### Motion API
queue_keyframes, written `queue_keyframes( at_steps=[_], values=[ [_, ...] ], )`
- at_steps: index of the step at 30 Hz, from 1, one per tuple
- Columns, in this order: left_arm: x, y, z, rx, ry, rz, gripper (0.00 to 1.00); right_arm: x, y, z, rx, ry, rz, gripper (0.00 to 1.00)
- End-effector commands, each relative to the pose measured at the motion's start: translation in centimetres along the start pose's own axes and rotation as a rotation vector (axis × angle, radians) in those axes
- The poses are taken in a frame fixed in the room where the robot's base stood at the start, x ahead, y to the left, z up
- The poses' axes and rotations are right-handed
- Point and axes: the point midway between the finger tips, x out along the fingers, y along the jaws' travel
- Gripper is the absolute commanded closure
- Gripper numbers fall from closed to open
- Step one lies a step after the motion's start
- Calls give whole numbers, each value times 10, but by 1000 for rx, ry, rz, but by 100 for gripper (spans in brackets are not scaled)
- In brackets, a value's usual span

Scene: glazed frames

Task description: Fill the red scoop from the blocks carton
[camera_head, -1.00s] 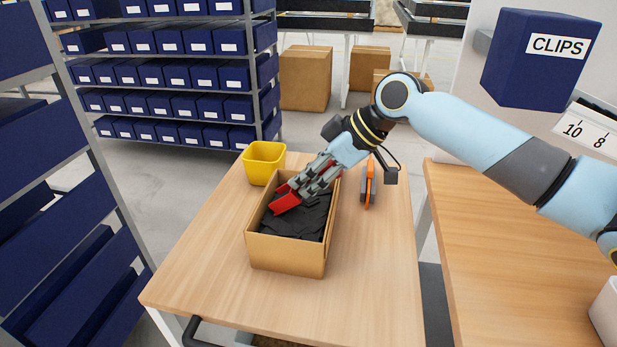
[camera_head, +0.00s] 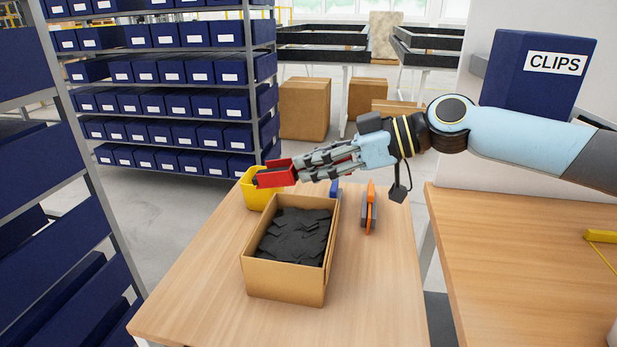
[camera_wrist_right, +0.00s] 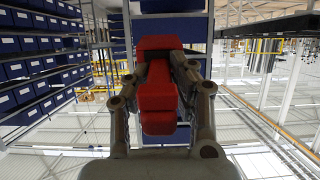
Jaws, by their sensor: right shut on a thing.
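The red scoop (camera_head: 276,174) is held by my right gripper (camera_head: 300,165), raised above the far end of the carton. The gripper is shut on the scoop's handle; the scoop also fills the middle of the right wrist view (camera_wrist_right: 158,85). Some dark pieces seem to show at the scoop's top edge, but how full it is I cannot tell. The open blocks carton (camera_head: 285,282) stands on the wooden table, holding many dark flat pieces (camera_head: 293,237). My left gripper is in no view.
A yellow bin (camera_head: 257,199) stands behind the carton, partly hidden by the scoop. An orange and grey tool (camera_head: 369,207) and a small blue thing (camera_head: 335,188) are right of it. Shelves of blue bins (camera_head: 160,98) stand left. The table's front left is clear.

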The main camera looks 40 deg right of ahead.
Motion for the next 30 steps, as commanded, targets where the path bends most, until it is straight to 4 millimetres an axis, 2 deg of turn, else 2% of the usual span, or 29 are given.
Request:
queue_keyframes(
  at_steps=[3,10,15,20,30],
  values=[
    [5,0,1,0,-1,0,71,-8,0,-7,1,46,3,100],
    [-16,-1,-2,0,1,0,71,-26,1,-30,5,149,4,100],
    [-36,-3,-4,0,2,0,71,-34,0,-39,6,194,1,100],
    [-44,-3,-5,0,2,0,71,-37,1,-42,3,224,4,100],
    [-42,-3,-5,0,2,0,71,-37,0,-40,2,229,3,100]
  ],
)
